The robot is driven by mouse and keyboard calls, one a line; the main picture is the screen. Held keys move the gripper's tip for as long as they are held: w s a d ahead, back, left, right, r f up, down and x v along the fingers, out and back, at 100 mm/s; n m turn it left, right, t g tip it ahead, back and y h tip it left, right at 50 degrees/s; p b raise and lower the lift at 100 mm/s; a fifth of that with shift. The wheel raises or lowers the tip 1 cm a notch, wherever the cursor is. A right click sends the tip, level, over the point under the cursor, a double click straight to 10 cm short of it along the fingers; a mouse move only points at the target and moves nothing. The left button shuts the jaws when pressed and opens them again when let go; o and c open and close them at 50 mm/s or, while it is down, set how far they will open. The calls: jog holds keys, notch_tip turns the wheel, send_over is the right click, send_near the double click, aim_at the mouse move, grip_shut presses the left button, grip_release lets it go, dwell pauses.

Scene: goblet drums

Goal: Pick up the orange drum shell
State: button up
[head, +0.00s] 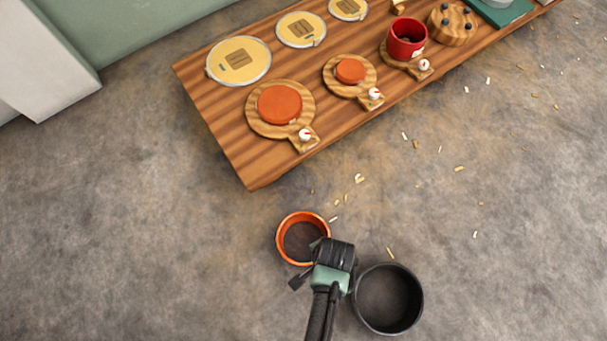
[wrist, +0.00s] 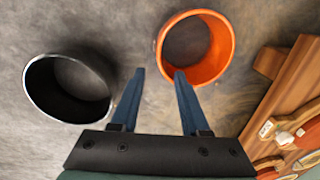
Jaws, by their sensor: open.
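The orange drum shell (head: 280,246) is an open round shell standing on the floor in front of the wooden table. In the wrist view the orange drum shell (wrist: 211,72) is beyond the fingertips, at upper right. My gripper (head: 318,248) is at its right side in the head view, partly covering its rim. In the wrist view my gripper (wrist: 159,72) is open with two blue fingers. The right fingertip overlaps the shell's near rim; the left fingertip is over bare floor. Nothing is between the fingers. I cannot tell whether the right finger touches the shell.
A black drum shell (head: 388,299) stands on the floor right of my gripper; it is at left in the wrist view (wrist: 70,88). The wooden table (head: 225,135) holds orange discs, a red cup (head: 407,38) and yellow discs. Chips litter the floor; the left floor is clear.

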jog(key=f+b, duration=0.3)
jog(key=f, duration=0.1)
jog(key=f+b, duration=0.4)
jog(key=a+f+b, duration=0.1)
jog(key=f+b, duration=0.3)
jog(key=f, duration=0.1)
jog(key=shift+w+f, duration=0.1)
jog(key=shift+w, duration=0.3)
grip_shut()
dwell(1.1)
